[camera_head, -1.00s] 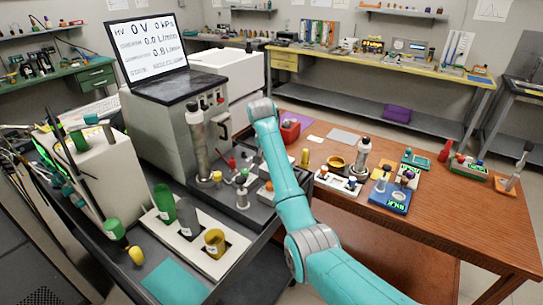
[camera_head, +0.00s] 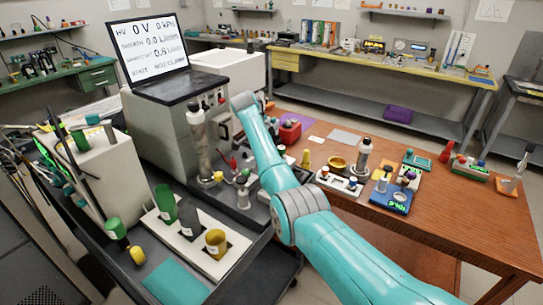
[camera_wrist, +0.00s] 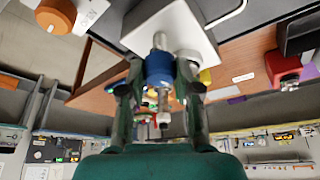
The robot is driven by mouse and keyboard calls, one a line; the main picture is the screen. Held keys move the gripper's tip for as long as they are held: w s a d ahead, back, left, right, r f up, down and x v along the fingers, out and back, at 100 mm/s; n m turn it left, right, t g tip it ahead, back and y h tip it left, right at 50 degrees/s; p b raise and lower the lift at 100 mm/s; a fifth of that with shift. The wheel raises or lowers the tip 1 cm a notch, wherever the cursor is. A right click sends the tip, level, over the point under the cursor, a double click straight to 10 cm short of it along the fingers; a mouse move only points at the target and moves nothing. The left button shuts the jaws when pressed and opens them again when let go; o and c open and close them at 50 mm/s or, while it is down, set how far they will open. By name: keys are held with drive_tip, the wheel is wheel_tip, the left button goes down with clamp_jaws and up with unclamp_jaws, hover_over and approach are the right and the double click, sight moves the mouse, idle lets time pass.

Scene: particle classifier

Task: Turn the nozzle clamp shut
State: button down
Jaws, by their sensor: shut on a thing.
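In the wrist view, my gripper (camera_wrist: 159,88) has its two dark fingers on either side of a blue collar (camera_wrist: 159,68) and is shut on it. The collar sits on a metal rod that runs into a pale block (camera_wrist: 180,32); it looks like the nozzle clamp, but I cannot tell its turn angle. In the head view, the grey instrument (camera_head: 160,125) stands under a tilted screen (camera_head: 148,48). My arm reaches to the instrument's right side, and the fingers and collar are hidden there.
A tall metal cylinder (camera_head: 199,145) stands before the instrument. A white tray (camera_head: 215,262) holds green, grey and yellow cups. A red box (camera_head: 290,132) is on the wooden table (camera_head: 450,220), close to my forearm, with small devices to its right.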

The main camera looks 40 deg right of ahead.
drive_tip(key=shift+m+g, duration=0.3)
drive_tip(key=shift+m, duration=0.5)
drive_tip(key=c, duration=0.8)
unclamp_jaws()
drive_tip(key=v, duration=1.2)
drive_tip(key=shift+d, duration=0.2)
drive_tip(key=shift+w, duration=0.15)
